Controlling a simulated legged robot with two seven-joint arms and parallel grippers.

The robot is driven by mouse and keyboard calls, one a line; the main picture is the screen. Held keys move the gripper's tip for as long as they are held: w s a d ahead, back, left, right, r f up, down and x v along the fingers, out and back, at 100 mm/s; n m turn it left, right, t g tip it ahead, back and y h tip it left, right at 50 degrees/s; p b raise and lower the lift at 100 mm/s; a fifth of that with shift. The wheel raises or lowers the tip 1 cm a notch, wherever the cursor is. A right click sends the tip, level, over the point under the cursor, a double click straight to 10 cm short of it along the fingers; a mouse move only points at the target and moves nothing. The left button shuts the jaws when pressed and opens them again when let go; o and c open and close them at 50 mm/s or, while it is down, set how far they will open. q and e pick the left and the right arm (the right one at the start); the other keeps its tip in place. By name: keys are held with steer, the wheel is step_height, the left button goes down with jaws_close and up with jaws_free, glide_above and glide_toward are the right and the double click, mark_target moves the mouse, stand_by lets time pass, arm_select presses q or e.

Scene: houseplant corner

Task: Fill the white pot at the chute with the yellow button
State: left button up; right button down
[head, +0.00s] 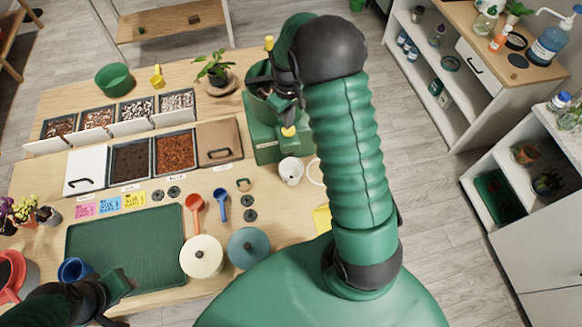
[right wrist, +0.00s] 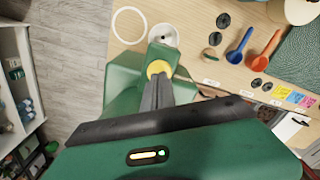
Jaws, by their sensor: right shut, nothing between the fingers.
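The green chute (head: 266,140) stands at the right of the table, partly hidden by my right arm. Its yellow button (head: 288,131) also shows in the right wrist view (right wrist: 157,68). The white pot (head: 291,171) stands upright on the table right by the chute's front; it also shows in the right wrist view (right wrist: 163,35). A small dark patch shows inside it; I cannot tell its fill. My right gripper (right wrist: 157,85) is shut and empty, its tips at the button; I cannot tell whether they touch. My left gripper (head: 122,283) is over the green tray's lower left; its fingers are unclear.
A white ring (right wrist: 129,25) lies beside the pot. Soil bins (head: 130,162), a red scoop (head: 194,203) and a blue scoop (head: 220,199) lie left of the chute. The green tray (head: 125,240) is empty. A blue cup (head: 75,270) stands near my left gripper.

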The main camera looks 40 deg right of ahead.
steer(key=shift+d+f, duration=0.15)
steer(key=shift+f+b, duration=1.05)
steer(key=shift+f, duration=0.4)
steer(key=shift+r, duration=0.1)
stand_by(4.0)
step_height(320, 180, up, 5)
steer(key=p, duration=0.4)
steer(key=shift+r+p, duration=0.15)
steer(key=shift+p, duration=0.2)
steer(key=shift+f+b, duration=0.25)
steer(key=shift+b, duration=0.1)
